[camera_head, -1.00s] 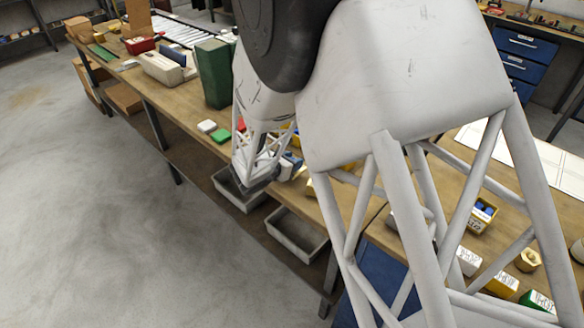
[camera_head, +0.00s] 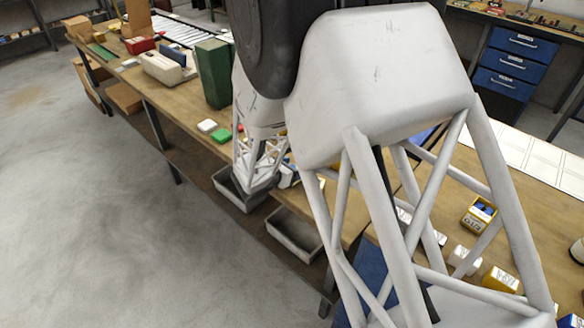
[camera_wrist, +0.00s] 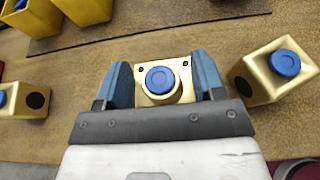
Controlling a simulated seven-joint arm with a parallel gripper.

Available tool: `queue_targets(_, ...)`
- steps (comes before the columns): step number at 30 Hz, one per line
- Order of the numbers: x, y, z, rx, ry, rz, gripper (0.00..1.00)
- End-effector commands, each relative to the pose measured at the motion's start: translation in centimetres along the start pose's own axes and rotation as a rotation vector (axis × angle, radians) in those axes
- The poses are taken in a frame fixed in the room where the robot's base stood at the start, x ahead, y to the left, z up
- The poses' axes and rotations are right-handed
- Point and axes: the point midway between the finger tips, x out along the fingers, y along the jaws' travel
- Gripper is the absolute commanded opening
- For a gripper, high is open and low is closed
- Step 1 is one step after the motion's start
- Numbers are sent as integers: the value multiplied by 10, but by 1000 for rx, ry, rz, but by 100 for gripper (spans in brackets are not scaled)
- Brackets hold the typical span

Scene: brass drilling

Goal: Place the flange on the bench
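The flange (camera_wrist: 184,75), a brass piece with a square holed plate and a round blue-capped boss, is between the two blue fingers of my gripper (camera_wrist: 165,82) in the wrist view. The fingers appear to touch its left and right sides, so my gripper looks shut on it. The wooden bench (camera_wrist: 80,125) lies below; I cannot tell whether the flange touches it. In the head view the bench (camera_head: 165,95) runs from the back left to the right, and my arm hides the gripper and the flange.
A brass block with a blue cap (camera_wrist: 262,82) is close right of my gripper. Another brass block (camera_wrist: 30,100) is at the left edge. Grey trays (camera_head: 295,233) sit below the bench.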

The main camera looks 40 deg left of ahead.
Motion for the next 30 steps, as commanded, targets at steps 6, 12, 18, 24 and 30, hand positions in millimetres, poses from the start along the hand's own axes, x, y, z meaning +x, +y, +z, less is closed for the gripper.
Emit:
queue_targets(6,0,0,0,0,0,0,63)
queue_targets(12,-1,0,4,1,0,0,63)
queue_targets(18,-16,1,3,0,-1,2,63)
queue_targets(24,-43,0,2,0,0,2,63)
queue_targets(30,-76,1,3,-1,0,3,63)
